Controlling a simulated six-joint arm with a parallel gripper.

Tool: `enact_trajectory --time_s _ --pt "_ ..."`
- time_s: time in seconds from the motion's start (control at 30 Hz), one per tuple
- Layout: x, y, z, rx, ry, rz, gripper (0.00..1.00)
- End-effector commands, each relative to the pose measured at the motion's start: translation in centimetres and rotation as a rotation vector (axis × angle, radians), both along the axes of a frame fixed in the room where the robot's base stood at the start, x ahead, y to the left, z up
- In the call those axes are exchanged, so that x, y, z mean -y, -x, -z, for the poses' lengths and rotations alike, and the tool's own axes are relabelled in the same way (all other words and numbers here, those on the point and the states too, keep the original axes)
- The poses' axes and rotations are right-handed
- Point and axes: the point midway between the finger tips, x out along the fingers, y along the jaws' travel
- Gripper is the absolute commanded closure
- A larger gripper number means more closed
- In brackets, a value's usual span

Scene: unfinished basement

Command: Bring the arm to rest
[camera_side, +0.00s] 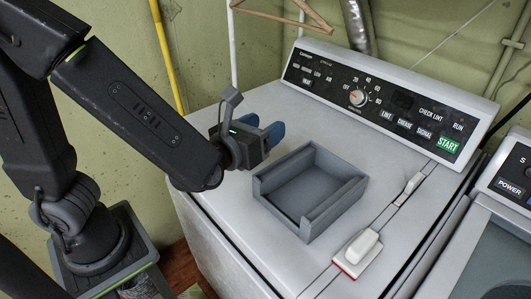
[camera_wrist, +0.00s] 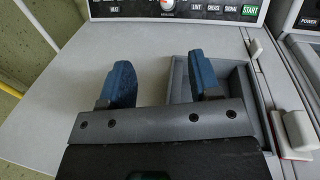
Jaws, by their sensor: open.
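My gripper (camera_side: 264,133) has blue fingertips and hangs above the white dryer top, just behind and left of a grey open tray. In the wrist view my gripper (camera_wrist: 160,82) is open, its two blue fingers apart with nothing between them. The grey tray (camera_side: 337,211) sits on the dryer top and looks empty in the side view. In the wrist view the tray (camera_wrist: 239,75) is partly hidden behind my right finger and the gripper body.
The dryer (camera_side: 215,215) has a control panel (camera_side: 385,100) with a knob along its back. A white block on a red-edged base (camera_side: 357,252) and a small light switch-like piece (camera_side: 413,184) lie right of the tray. A second machine (camera_side: 500,240) stands at the right.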

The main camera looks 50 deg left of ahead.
Motion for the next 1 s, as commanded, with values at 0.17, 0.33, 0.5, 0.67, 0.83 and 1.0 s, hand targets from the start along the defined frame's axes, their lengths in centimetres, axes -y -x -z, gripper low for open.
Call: enact_trajectory --time_s 0.17,0.33,0.5,0.67,0.83,1.0 --pt "-7.9 3.1 0.1 -0.048 0.362 -0.395 0.43" --pt "-12.1 7.8 1.4 -0.062 0.783 -0.766 0.43" --pt "-12.5 12.1 2.4 -0.034 1.241 -1.086 0.43" --pt "-10.6 14.5 1.9 0.021 1.705 -1.325 0.43" --pt "-7.9 15.2 0.0 0.082 2.155 -1.482 0.43" --pt "-6.4 15.1 -1.9 0.111 2.427 -1.543 0.43"
